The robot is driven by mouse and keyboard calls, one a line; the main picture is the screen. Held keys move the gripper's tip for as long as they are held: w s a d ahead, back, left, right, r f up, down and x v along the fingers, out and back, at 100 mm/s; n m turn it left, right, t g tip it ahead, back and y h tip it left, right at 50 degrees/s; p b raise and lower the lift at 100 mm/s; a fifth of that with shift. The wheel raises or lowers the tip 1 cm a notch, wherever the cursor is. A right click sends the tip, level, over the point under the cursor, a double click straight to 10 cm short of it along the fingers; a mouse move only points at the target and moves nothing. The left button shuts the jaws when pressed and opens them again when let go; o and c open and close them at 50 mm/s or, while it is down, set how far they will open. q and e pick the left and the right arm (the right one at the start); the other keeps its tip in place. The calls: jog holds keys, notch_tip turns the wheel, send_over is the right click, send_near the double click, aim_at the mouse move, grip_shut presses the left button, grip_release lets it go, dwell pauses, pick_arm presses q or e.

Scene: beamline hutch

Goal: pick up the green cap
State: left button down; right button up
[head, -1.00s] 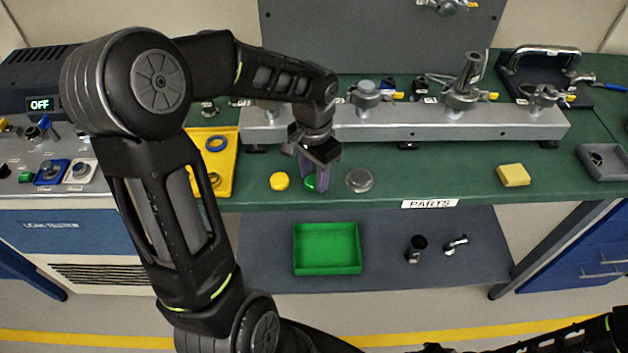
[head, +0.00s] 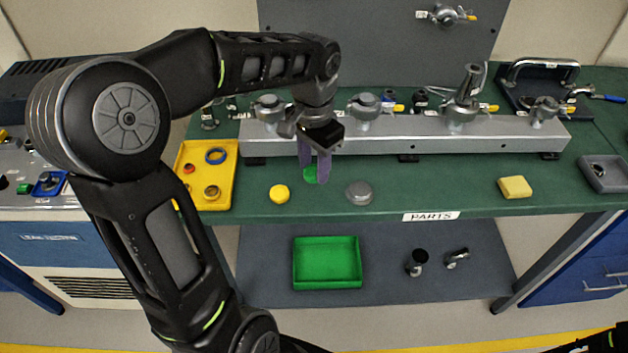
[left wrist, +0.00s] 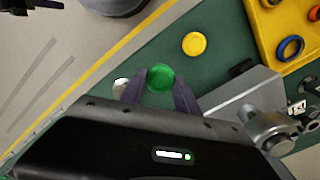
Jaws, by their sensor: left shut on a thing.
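The green cap (head: 310,174) is between the purple fingertips of my left gripper (head: 315,168) in the head view. In the left wrist view the cap (left wrist: 160,77) sits between the two fingers of the left gripper (left wrist: 161,80), which is shut on it. In the head view the cap appears at or just above the green bench top; the exact gap cannot be told. My right gripper is not visible.
A yellow cap (head: 279,194) lies left of the gripper and a grey cap (head: 359,192) right. A metal rail (head: 430,137) with clamps stands behind. A yellow tray (head: 226,190) is at left, a yellow block (head: 515,187) at right. A green bin (head: 327,282) sits on the lower shelf.

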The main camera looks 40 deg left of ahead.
pick_arm(q)
jog(key=shift+r, duration=1.3)
jog(key=shift+s, duration=0.1)
